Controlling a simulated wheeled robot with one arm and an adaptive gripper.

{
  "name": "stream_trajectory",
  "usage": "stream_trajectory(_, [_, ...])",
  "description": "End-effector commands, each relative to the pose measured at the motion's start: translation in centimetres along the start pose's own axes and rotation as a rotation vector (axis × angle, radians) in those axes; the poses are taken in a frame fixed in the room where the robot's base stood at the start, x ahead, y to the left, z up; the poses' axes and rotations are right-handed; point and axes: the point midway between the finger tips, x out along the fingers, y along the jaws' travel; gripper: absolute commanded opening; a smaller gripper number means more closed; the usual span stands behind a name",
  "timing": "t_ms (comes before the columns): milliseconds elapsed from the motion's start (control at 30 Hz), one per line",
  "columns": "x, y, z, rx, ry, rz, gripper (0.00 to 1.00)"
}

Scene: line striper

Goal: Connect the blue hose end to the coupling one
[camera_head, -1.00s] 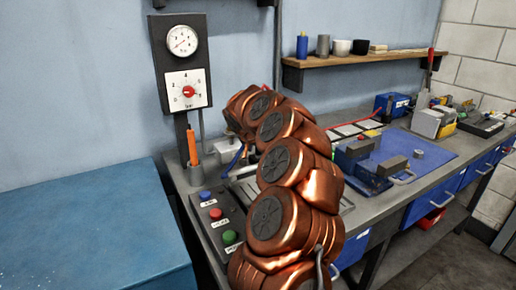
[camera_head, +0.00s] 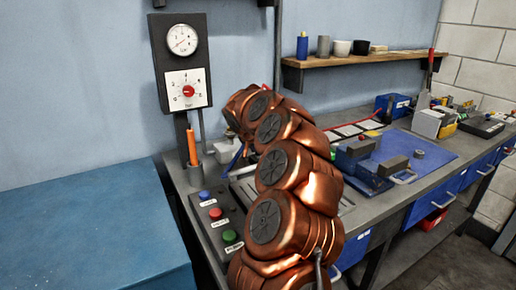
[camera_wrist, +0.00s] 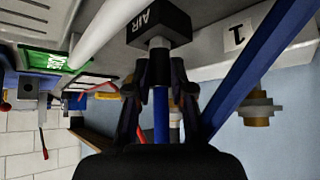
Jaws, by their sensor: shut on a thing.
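In the wrist view my gripper (camera_wrist: 160,88) is shut on a blue hose end (camera_wrist: 161,112). Its two dark fingers lie on either side of the hose. A grey collar and a black block marked AIR (camera_wrist: 158,22) sit just beyond the fingertips; I cannot tell whether the block is joined to the hose. A fitting with a brass-coloured tip (camera_wrist: 258,113), near a label reading 1 (camera_wrist: 237,37), is to the right, apart from my fingers. In the head view my arm hides my gripper; a bit of blue (camera_head: 236,156) shows beside it.
A blue diagonal bar or hose (camera_wrist: 265,62) crosses right of my gripper in the wrist view. A white tube (camera_wrist: 102,32) is at left. In the head view a button panel (camera_head: 215,222), an orange pen in a cup (camera_head: 193,150) and a blue mat (camera_head: 432,146) are on the bench.

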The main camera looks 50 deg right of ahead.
Motion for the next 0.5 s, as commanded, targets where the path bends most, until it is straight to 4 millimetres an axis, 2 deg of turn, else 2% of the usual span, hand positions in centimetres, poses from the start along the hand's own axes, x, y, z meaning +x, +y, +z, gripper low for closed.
stream_trajectory(33, [0.0,-0.01,0.0,0.0,0.0,0.0,0.1])
stream_trajectory(133, [0.0,-0.01,0.01,0.0,0.0,0.0,0.0])
stream_trajectory(500, [-0.13,-0.01,-0.1,0.0,0.0,0.0,0.0])
